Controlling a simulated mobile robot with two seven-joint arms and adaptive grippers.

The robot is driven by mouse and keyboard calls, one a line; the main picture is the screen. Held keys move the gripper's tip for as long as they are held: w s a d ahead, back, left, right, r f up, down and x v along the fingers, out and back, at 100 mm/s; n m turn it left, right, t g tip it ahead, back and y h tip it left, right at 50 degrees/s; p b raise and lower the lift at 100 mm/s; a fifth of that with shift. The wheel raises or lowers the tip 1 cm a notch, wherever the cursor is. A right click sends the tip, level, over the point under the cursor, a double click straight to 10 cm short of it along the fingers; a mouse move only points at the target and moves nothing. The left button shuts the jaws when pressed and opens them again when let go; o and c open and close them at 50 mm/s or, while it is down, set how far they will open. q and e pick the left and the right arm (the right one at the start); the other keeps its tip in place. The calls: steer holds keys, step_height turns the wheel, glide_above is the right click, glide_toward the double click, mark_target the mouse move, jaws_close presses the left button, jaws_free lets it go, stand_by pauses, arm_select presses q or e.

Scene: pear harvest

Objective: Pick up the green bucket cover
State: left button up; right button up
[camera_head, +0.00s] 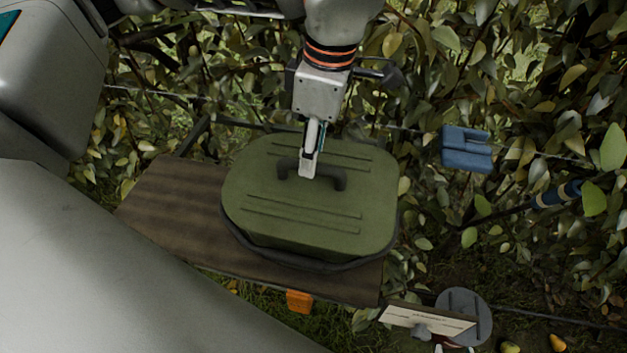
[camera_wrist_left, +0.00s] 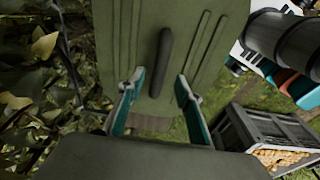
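The green bucket cover (camera_head: 300,225) is a rounded rectangular lid with raised ribs and a dark handle (camera_head: 334,181) at its middle. In the head view it sits over a dark rim on a brown wooden bench. My left gripper (camera_head: 307,166) points down at the handle and hides part of it. In the left wrist view its two teal-lined fingers (camera_wrist_left: 160,82) are spread on either side of the handle (camera_wrist_left: 164,60), with gaps to it, and the cover (camera_wrist_left: 120,40) fills the upper middle. The bucket's inside is hidden. My right gripper is not seen.
The wooden bench (camera_head: 170,215) has bare room left of the cover. Leafy branches stand close behind. A blue object (camera_head: 466,150) hangs at the right. An orange block (camera_head: 299,301), a small sign (camera_head: 427,318) and pears (camera_head: 557,343) are lower down. A dark crate (camera_wrist_left: 250,125) shows in the wrist view.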

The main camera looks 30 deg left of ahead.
arm_select(q)
steer(key=f, duration=0.4)
steer(key=shift+a+f, duration=0.2)
steer(key=shift+a, duration=0.05)
jaws_close()
steer(key=shift+r, duration=0.1)
